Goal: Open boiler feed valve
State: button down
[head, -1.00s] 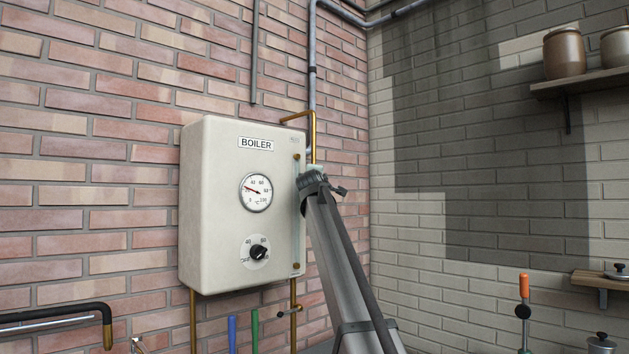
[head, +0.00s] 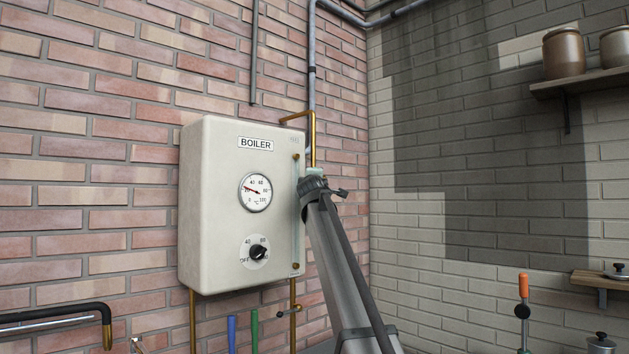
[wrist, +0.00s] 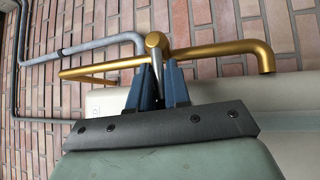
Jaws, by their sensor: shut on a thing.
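The white boiler (head: 215,215) hangs on the brick wall, with a dial gauge and a black knob on its front. A brass pipe (head: 313,135) rises beside its upper right side and bends to the left at the top. In the wrist view, the brass pipe (wrist: 215,49) crosses the top, with a rounded valve body (wrist: 155,41) on it. My gripper (wrist: 162,72) is shut on the grey valve lever (wrist: 154,66) just below that body; its blue fingers hide most of the lever. In the head view, my arm hides the fingers and the valve.
Brass pipes leave the boiler's underside; the right one carries another small lever (head: 288,311). Blue (head: 232,334) and green (head: 255,330) handles stand below the boiler. Shelves with jars (head: 564,54) are on the right wall. The space between my arm and those shelves is open.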

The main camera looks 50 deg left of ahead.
jog(key=shift+a+f+n+y, duration=0.1)
jog(key=shift+f+n+y, duration=0.2)
jog(key=shift+n+y, duration=0.45)
jog(key=shift+f+n+y, duration=0.3)
jog(key=shift+n+y, duration=0.25)
jog(key=shift+n, duration=0.4)
jog(key=shift+t, duration=0.3)
jog(key=c, duration=1.2)
grip_release()
jog(key=shift+f, duration=0.1)
jog(key=v, duration=1.3)
jog(key=shift+s+d+f, duration=0.15)
jog(key=shift+d, duration=0.2)
jog(key=shift+o, duration=0.2)
